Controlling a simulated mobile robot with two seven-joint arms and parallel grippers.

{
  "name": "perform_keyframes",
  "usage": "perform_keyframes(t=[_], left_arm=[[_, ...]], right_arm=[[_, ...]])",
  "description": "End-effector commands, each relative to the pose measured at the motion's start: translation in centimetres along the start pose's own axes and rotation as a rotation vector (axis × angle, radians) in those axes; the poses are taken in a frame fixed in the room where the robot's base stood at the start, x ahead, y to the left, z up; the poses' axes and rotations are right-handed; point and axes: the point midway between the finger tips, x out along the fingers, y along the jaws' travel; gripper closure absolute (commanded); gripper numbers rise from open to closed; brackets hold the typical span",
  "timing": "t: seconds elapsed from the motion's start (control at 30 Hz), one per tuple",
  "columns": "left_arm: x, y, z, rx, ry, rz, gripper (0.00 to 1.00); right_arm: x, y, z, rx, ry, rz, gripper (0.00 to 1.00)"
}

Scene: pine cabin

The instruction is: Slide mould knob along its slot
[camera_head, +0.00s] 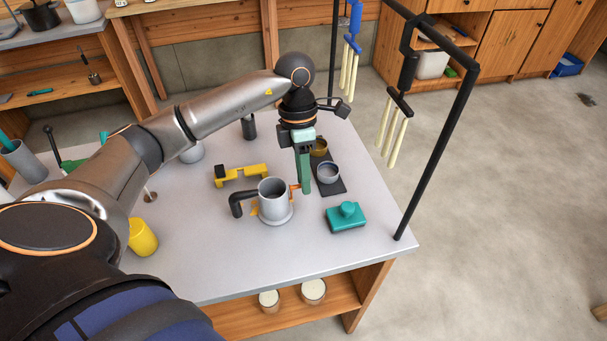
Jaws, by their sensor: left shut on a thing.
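My left gripper (305,188) points straight down over the table, with green fingers. It is shut at the right side of a grey metal jug (273,201) with a black handle. A small orange piece (294,187) shows at its fingertips, between them and the jug; it looks like the mould knob, but most of it is hidden. More orange (254,211) shows at the jug's lower left. I cannot make out the slot. My right gripper is not in view.
A teal block with a round top (346,217) sits front right. A dark tray (334,188) with small cups is behind the fingers. A black frame (437,150) with hanging candles stands at the right edge.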

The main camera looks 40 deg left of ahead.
Motion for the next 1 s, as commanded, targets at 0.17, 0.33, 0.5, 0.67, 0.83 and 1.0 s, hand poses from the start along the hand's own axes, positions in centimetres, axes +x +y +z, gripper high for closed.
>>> perform_keyframes(t=[0.17,0.33,0.5,0.67,0.83,1.0], left_arm=[[0.0,0.0,0.0,0.0,0.0,0.001,1.0],[0.0,0.0,0.0,0.0,0.0,0.001,1.0],[0.0,0.0,0.0,0.0,0.0,0.001,1.0],[0.0,0.0,0.0,0.0,0.0,0.001,1.0],[0.1,0.1,0.0,0.0,0.0,0.001,1.0],[1.8,0.5,0.0,-0.001,0.001,0.001,1.0]], right_arm=[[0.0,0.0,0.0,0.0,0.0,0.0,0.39],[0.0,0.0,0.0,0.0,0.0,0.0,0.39],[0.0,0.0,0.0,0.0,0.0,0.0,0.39],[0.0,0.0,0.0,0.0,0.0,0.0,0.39],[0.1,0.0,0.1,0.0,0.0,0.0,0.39],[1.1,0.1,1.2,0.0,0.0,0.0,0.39]])
